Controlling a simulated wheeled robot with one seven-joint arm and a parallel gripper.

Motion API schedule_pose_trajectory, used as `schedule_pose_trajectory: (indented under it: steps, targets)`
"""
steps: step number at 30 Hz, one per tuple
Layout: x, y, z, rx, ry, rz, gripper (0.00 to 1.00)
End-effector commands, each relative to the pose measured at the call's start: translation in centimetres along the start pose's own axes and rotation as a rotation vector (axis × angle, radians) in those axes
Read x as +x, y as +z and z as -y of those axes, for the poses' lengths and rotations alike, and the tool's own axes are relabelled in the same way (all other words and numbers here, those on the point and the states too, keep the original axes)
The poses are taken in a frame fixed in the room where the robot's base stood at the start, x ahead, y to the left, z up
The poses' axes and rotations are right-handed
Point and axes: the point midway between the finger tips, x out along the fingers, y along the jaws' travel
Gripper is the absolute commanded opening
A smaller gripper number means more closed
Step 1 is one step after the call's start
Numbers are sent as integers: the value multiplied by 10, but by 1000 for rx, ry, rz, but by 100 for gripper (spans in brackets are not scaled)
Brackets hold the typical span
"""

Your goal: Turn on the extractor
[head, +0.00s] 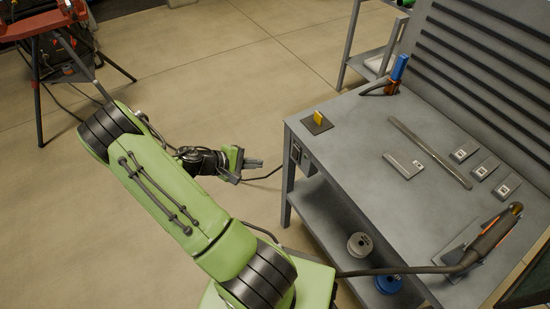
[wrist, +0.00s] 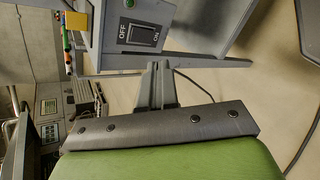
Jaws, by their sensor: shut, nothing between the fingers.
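A dark rocker switch (wrist: 138,36) marked OFF and ON sits on the grey end face of the bench. It shows small in the head view (head: 296,152) below the bench's left corner. I cannot tell which side of the rocker is pressed in. A green button or lamp (wrist: 130,3) is beside the switch at the top edge of the wrist view. My gripper (head: 260,164) is shut and empty, left of the switch and apart from it. In the wrist view its fingers (wrist: 158,68) point toward the switch panel.
The grey bench (head: 350,135) has a slotted back panel (head: 480,60). On it are a yellow piece on a dark plate (head: 316,124), a blue-handled tool (head: 399,68), a long bar (head: 428,150) and a torch (head: 495,232). Spools (head: 360,244) sit on the lower shelf.

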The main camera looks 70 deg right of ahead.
Motion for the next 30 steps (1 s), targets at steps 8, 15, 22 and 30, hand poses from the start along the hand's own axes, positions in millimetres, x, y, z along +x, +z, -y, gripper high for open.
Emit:
schedule_pose_trajectory:
  steps: [8,15,22,30]
  targets:
    - [10,-26,44,-853,247,274,0]
    - [8,-30,48,-1042,292,366,0]
    - [9,-29,48,-1041,289,363,0]
    - [47,-22,33,-1039,283,366,0]
